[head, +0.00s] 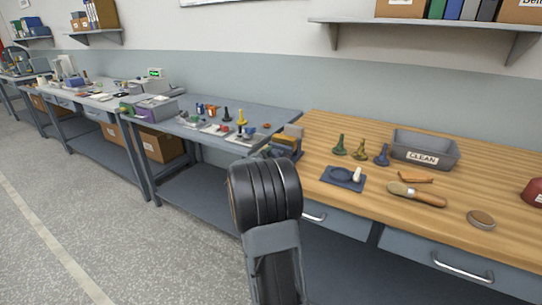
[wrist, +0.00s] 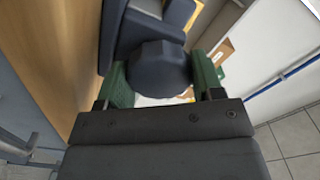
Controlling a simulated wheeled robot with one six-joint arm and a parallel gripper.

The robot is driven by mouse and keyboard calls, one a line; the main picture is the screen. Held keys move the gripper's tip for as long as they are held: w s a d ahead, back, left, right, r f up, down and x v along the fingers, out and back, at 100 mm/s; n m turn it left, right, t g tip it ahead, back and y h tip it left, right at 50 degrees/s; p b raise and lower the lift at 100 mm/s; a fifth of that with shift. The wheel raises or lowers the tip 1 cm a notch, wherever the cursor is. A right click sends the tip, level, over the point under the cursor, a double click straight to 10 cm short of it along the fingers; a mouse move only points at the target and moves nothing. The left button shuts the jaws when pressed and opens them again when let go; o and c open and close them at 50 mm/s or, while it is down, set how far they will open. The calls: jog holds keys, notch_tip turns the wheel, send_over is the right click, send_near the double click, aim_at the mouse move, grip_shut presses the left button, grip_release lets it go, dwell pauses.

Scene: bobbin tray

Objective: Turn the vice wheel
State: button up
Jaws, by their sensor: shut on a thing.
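The vice wheel (wrist: 160,68) is a dark blue-grey, faceted round knob in the middle of the wrist view. My gripper (wrist: 162,76) has its two green fingers on either side of the wheel and is shut on it. The dark body of the vice (wrist: 140,27) shows behind the wheel, partly covered by it. In the head view the vice (head: 285,143) sits at the left end of the wooden bench, and my arm hides its front, the wheel and my gripper.
The wooden bench (head: 460,166) holds a grey bin marked CLEAN (head: 425,150), a dark blue pad (head: 343,178), a brush (head: 417,195), a round disc (head: 481,219) and several small dark pieces. A grey table (head: 270,113) with many small parts stands to the left. The floor (head: 70,220) at left is clear.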

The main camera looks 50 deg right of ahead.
jog(key=shift+n, duration=0.6)
jog(key=o, duration=0.9)
jog(key=v, duration=1.4)
jog(key=shift+f, duration=0.1)
jog(key=shift+w, duration=0.1)
